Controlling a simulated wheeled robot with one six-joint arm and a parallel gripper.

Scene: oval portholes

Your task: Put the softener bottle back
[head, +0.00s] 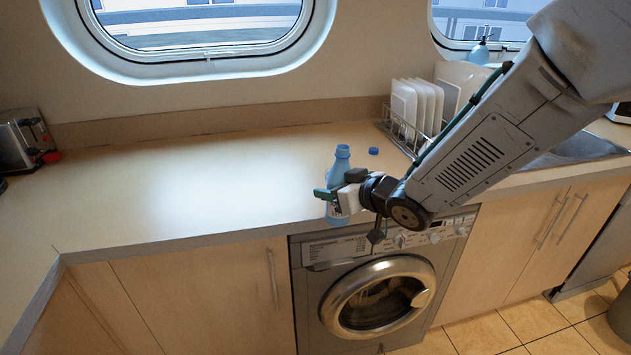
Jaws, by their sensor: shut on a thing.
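A light blue softener bottle (341,167) is in the head view, upright at the front edge of the counter above the washing machine. Its top is open, with no cap on it. My gripper (335,194) is shut on the bottle around its middle and hides part of it. I cannot tell whether the bottle's base touches the counter. A small blue cap (374,151) lies on the counter behind and to the right of the bottle.
A dish rack with white plates (416,108) stands at the back right, near the sink (575,150). A toaster (24,138) is at the far left. The wooden counter (200,185) is clear in the middle. The washing machine (379,293) is below, its round door shut.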

